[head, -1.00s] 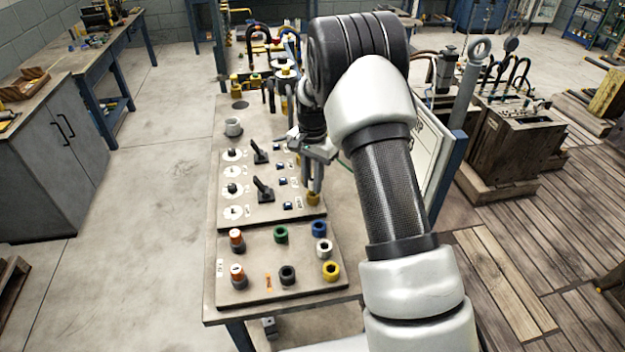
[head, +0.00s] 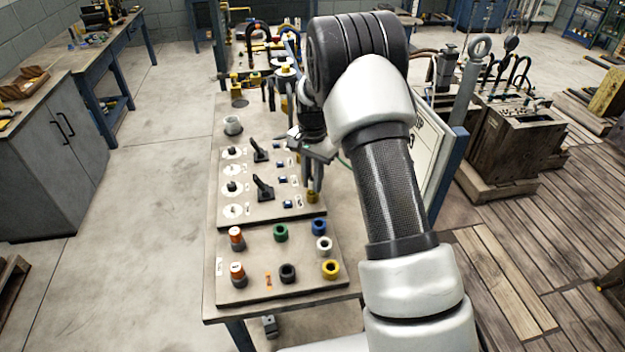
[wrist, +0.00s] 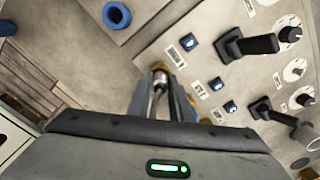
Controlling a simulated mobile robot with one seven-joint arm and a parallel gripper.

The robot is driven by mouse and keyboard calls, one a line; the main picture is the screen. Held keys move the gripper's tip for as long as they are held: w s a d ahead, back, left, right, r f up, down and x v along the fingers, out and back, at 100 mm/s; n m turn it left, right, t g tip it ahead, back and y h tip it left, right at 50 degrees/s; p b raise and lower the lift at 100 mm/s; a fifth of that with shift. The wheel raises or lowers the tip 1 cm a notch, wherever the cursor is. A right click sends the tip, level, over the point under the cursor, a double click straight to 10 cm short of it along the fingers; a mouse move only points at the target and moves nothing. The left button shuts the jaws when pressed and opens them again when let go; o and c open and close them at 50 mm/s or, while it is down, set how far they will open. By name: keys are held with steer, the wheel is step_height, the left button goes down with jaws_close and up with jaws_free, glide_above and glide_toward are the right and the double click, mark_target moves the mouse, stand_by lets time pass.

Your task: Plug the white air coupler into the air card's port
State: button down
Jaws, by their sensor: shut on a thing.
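My gripper (head: 315,186) is over the right edge of the upper board, pointing down. In the wrist view my gripper (wrist: 162,88) is shut on a slim, pale coupler (wrist: 157,87), mostly hidden between the fingers. A brass-coloured port (wrist: 159,67) shows right at the coupler's end, beside a printed label (wrist: 176,55); the port also shows in the head view (head: 312,197). The coupler lines up closely with this port, but I cannot tell if it is seated. The label is too small to read.
The upper board (head: 232,222) carries black levers (head: 264,188), dials and blue buttons (head: 287,205). The lower board (head: 255,293) holds several coloured rings, including a white one (head: 324,244) and a blue one (head: 319,228). A grey cup (head: 233,125) stands behind. A framed panel (head: 430,165) rises at the right.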

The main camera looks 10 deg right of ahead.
mark_target(312, 177)
steer(key=shift+f, duration=0.45)
stand_by(0.5)
steer(key=c, duration=1.5)
jaws_free()
steer(key=shift+o, duration=0.3)
steer(key=o, duration=0.3)
steer(key=shift+o, duration=0.2)
steer(key=shift+r, duration=0.1)
steer(key=shift+r+p, duration=1.95)
steer(key=shift+r, duration=1.75)
